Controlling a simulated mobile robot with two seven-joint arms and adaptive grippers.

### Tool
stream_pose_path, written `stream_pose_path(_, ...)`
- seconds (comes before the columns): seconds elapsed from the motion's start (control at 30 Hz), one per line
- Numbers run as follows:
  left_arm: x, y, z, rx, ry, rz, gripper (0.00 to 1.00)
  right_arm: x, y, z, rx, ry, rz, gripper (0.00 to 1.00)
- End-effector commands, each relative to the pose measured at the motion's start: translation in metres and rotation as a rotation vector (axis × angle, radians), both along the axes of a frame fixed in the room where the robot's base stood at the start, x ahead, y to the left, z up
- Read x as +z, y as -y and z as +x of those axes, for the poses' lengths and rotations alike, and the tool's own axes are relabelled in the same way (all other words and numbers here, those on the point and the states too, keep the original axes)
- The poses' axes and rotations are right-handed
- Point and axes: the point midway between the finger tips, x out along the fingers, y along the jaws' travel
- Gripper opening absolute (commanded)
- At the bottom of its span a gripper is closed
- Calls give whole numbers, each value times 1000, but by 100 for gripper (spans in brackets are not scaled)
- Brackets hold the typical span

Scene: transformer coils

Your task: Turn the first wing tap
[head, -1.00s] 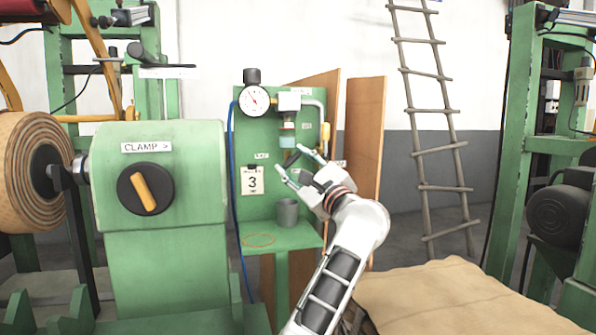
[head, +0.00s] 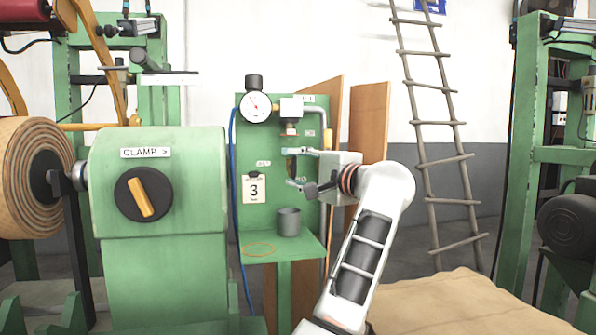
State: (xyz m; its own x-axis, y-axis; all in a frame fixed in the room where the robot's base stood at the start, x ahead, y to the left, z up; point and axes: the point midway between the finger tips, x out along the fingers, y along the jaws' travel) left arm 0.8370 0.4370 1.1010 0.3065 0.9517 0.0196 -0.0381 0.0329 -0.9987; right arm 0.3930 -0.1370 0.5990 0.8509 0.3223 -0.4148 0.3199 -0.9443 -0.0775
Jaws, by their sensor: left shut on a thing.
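A green panel (head: 245,150) stands on a small green shelf, with a round gauge (head: 256,105) at its upper left and a white fitting block (head: 291,108) at its top right. My left gripper (head: 292,167) is in front of the panel, below the fitting, with its fingers pointing left, one above the other. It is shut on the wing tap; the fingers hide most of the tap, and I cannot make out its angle. My right gripper is not in view.
A grey cup (head: 289,222) and a thin ring (head: 259,248) are on the shelf below my gripper. A card marked 3 (head: 254,188) hangs on the panel. A green clamp housing (head: 160,210) stands to the left. Brown boards (head: 367,125) and a ladder (head: 434,120) stand behind.

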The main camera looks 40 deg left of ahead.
Motion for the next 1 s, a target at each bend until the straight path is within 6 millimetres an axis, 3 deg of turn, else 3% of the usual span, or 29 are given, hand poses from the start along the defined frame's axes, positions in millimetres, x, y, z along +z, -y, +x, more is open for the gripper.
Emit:
stream_pose_path(0.67,-1,0,0,0,51,-47,19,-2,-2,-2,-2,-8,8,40)
stream_pose_path(0.7,-1,0,0,0,51,-47,43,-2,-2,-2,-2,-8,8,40)
stream_pose_path(0.77,-1,0,0,0,50,-46,57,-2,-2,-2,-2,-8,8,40)
stream_pose_path(1.0,0,0,0,0,50,-44,57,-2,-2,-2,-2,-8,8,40)
